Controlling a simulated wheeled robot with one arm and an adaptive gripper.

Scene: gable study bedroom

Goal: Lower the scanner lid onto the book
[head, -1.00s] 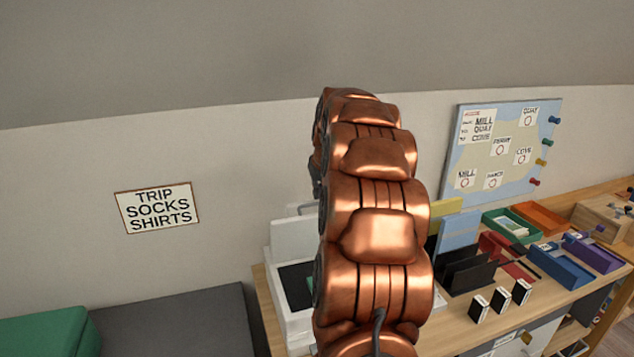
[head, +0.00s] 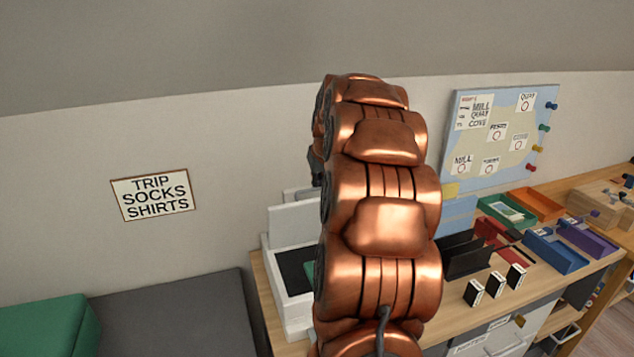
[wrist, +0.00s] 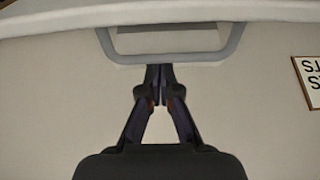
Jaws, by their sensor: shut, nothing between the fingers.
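The white scanner (head: 297,308) stands at the left end of the desk in the head view, with a dark glass bed. Its white lid (head: 290,226) stands raised at the back. A small strip of a green book (head: 309,272) shows on the bed; my copper arm hides the rest. In the wrist view a grey bar handle (wrist: 190,58) crosses the top, below a pale edge that looks like the lid (wrist: 200,15). My gripper (wrist: 159,70) is shut and empty, its fingertips at the handle's bar in the picture. I cannot tell whether they touch.
Right of my arm, the desk (head: 440,315) holds a black sorter (head: 468,258), several small black-and-white blocks and coloured trays (head: 555,255). A map board (head: 500,140) leans at the wall. A dark grey surface (head: 180,315) and green cushion (head: 45,325) lie left.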

